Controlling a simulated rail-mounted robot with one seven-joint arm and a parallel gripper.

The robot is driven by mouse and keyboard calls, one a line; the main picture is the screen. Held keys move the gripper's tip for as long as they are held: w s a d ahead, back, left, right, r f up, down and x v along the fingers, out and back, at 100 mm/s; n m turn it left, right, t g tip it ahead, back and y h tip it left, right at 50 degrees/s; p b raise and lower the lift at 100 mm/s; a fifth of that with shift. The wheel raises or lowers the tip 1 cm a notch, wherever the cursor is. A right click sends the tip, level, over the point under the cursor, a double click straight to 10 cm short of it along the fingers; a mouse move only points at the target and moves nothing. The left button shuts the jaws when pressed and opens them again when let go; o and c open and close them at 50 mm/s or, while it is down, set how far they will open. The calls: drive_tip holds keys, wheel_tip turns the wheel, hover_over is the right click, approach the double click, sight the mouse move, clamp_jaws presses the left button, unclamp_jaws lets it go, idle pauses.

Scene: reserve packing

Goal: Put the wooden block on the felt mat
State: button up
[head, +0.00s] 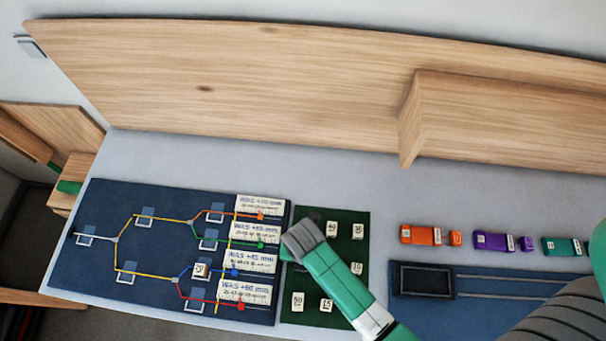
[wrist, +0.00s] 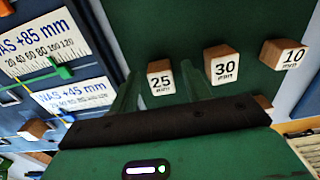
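The dark green felt mat (head: 342,283) lies right of the blue board, with several numbered wooden blocks on it. In the wrist view, a wooden block marked 25 (wrist: 160,80) appears between my gripper's fingertips (wrist: 160,70), with gaps on both sides. My gripper (head: 296,243) is open over the mat's left part in the head view and hides what is under it. A block marked 30 (wrist: 225,65) and one marked 10 (wrist: 287,54) stand to the right in the wrist view. Another wooden block (head: 201,270) sits on the blue board; it also shows in the wrist view (wrist: 36,129).
The blue board (head: 100,262) carries coloured lines, square frames and white scale cards (head: 246,291). Orange (head: 421,235), purple (head: 493,241) and teal (head: 562,246) pieces lie to the right, above a blue strip with a dark tray (head: 425,279). A wooden wall (head: 250,85) stands behind.

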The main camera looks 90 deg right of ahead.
wheel_tip(320, 180, up, 12)
drive_tip(key=shift+r+p, duration=0.2)
drive_tip(key=shift+p, duration=0.15)
idle(0.4)
drive_tip(key=w+d+r+m+t+h, duration=0.25)
drive_tip(key=w+r, duration=0.35)
drive_tip(key=w, duration=0.3)
drive_tip(key=w+a+r+m+t+h, duration=0.1)
drive_tip(key=w+a+r+m+t, duration=0.3)
drive_tip(key=w+r, duration=0.65)
drive_tip(key=w+d+r+m+t+h, duration=0.15)
drive_tip(key=w+r+t, duration=0.5)
drive_tip(key=r, duration=0.65)
drive_tip(key=w+a+r+m+t+y, duration=0.1)
drive_tip(key=a+r+m+t, duration=0.15)
drive_tip(key=a+r, duration=0.4)
drive_tip(key=w+a+r+m+t+y, duration=0.1)
drive_tip(key=a+r+t, duration=0.25)
drive_tip(key=r, duration=0.65)
drive_tip(key=w+a+r+m+t, duration=0.2)
drive_tip(key=a+r, duration=0.3)
drive_tip(key=r, duration=0.3)
drive_tip(key=s+a+r+m+t+y, duration=0.2)
drive_tip(key=s+a+r+t+y, duration=0.1)
drive_tip(key=a+r, duration=0.4)
wheel_tip(320, 180, up, 3)
drive_tip(key=shift+s+f+m+t, duration=0.15)
drive_tip(key=shift+s+m+t, duration=0.3)
drive_tip(key=shift+s, duration=0.65)
